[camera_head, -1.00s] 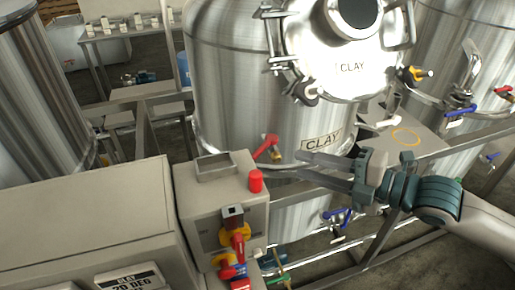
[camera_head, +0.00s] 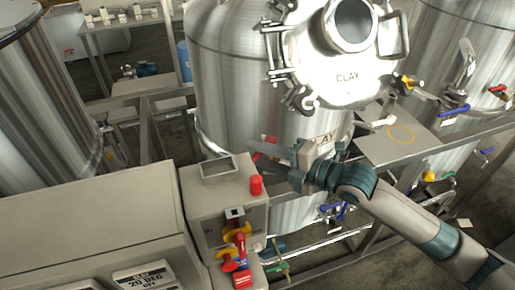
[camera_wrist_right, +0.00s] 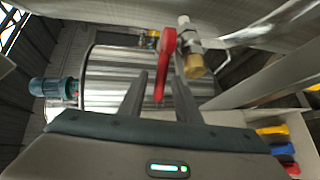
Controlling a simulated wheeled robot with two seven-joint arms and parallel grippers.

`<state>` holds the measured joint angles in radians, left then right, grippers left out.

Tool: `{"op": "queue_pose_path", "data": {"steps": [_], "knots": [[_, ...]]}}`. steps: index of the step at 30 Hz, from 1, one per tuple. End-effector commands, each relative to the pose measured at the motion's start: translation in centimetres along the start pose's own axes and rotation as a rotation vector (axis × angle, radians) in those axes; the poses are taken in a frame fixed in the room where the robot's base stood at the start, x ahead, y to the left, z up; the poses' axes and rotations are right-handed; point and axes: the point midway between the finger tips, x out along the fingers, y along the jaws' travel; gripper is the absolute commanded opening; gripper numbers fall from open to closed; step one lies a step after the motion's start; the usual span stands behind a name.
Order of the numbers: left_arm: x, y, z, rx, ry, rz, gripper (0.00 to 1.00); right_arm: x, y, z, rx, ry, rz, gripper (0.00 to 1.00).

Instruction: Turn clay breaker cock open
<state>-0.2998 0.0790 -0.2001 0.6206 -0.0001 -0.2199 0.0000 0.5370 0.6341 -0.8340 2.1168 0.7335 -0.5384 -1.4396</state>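The clay tank (camera_head: 235,100) is a steel vessel with a round lid marked CLAY. A cock with a red lever (camera_head: 265,148) sits on its lower front. In the right wrist view, the red lever (camera_wrist_right: 167,42) hangs downward beside a brass fitting (camera_wrist_right: 194,66). My right gripper (camera_head: 268,157) is at the lever, its fingers pointing left in the head view. In the right wrist view the gripper (camera_wrist_right: 160,82) is open, and the lever's lower end shows between its two fingers; contact cannot be told. The gripper partly hides the cock in the head view. My left gripper is out of view.
A grey control box (camera_head: 218,205) with a red button (camera_head: 256,185) and red-yellow switches (camera_head: 238,238) stands just in front of the cock. Steel frame rails (camera_head: 345,240) run below my right arm. Another steel tank (camera_head: 450,65) stands at the right.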

Motion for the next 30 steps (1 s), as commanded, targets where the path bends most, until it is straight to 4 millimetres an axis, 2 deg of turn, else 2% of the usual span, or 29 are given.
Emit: {"op": "queue_pose_path", "data": {"steps": [6, 14, 18, 30], "knots": [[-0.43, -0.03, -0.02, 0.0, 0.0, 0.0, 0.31, 0.92, 0.0, -0.04, -0.001, 0.0, 0.0, 0.3], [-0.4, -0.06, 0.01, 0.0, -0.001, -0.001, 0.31, 0.95, -0.06, -0.01, -0.001, 0.0, 0.0, 0.3], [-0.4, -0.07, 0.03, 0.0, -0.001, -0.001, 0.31, 0.94, -0.05, -0.01, -0.001, 0.0, 0.0, 0.0], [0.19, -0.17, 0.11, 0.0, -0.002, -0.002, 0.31, 0.97, -0.24, 0.0, -0.003, 0.008, -0.001, 0.0]]}}
